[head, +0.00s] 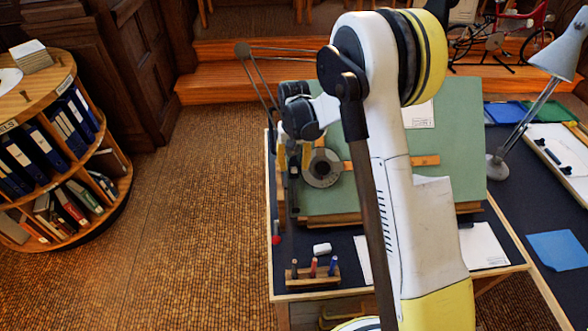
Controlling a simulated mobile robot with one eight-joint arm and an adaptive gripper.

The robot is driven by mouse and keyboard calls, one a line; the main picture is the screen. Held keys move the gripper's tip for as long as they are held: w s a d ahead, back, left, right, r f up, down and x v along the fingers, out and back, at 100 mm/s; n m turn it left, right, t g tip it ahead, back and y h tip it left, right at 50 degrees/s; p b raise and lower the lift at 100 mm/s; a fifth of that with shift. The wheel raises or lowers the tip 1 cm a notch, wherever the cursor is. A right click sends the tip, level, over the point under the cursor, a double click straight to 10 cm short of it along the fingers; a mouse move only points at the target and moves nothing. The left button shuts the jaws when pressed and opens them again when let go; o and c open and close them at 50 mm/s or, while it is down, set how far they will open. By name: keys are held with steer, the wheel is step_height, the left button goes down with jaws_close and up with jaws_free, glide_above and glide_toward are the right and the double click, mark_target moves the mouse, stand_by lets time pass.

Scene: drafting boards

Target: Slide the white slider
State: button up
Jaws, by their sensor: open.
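A green drafting board (455,125) stands tilted on the dark desk (340,275). A grey round drafting-machine head (322,168) lies against its left part, with a wooden rule (424,160) running right from it. I cannot surely pick out a white slider; my arm hides the middle of the board. My gripper (293,178) is open at the board's left edge, left of the round head. It points down and is seen small and partly from behind, so I cannot tell whether it touches anything.
A white eraser (322,249) and a wooden pen holder (312,277) stand at the desk's front left. A grey lamp (525,115) and a blue sheet (557,250) are on the right. A round bookcase (60,150) stands left; the floor between is clear.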

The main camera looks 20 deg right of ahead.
steer(key=shift+f, duration=0.65)
jaws_close()
